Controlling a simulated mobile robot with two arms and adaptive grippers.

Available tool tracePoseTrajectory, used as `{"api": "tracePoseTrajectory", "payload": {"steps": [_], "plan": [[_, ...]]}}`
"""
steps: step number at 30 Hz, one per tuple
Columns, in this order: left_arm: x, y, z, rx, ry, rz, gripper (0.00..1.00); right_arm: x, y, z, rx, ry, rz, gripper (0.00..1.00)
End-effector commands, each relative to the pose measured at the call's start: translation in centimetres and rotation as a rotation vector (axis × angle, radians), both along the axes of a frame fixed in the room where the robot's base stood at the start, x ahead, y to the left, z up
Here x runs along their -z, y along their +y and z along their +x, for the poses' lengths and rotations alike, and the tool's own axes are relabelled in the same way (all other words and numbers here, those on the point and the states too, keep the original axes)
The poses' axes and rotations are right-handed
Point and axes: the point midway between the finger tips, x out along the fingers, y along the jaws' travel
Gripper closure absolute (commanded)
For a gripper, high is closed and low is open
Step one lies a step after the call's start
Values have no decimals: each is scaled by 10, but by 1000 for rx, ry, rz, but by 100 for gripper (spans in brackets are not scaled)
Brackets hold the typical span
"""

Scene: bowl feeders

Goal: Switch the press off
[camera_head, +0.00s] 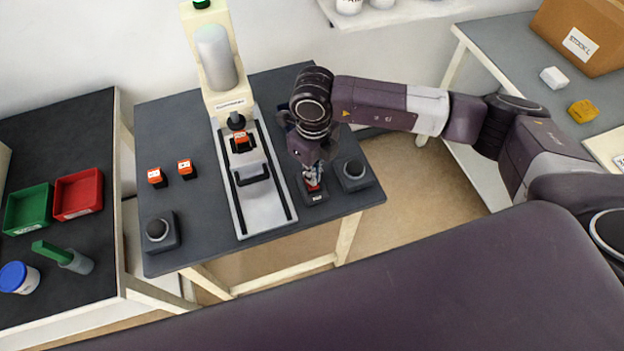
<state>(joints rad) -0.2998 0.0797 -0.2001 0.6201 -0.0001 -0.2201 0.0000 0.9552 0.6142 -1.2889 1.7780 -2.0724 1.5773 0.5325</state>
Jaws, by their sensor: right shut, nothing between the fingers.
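The press (221,88) is a cream machine with a grey cylinder at the back of the dark table. Its pale base plate (266,206) runs toward the front with a black handle, and an orange-and-black block (241,142) sits under its ram. A small dark switch box (314,198) with a red part on top stands right of the base plate. My right gripper (313,180) points down at this switch box, shut and empty, with its tips at or just above the red part. I cannot tell whether they touch. My left gripper is out of view.
Black round-button boxes stand at the table's front left (160,231) and right of the switch box (354,174). Two orange blocks (157,177) lie left of the press. A side table holds a green bin (28,209) and a red bin (78,194). A carton (583,35) stands right.

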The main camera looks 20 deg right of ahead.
Motion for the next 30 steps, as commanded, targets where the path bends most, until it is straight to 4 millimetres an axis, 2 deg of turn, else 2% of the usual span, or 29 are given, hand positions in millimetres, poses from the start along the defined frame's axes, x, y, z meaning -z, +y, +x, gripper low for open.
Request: {"api": "tracePoseTrajectory", "payload": {"steps": [30], "plan": [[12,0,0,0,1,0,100,13,0,0,0,0,0,100]]}}
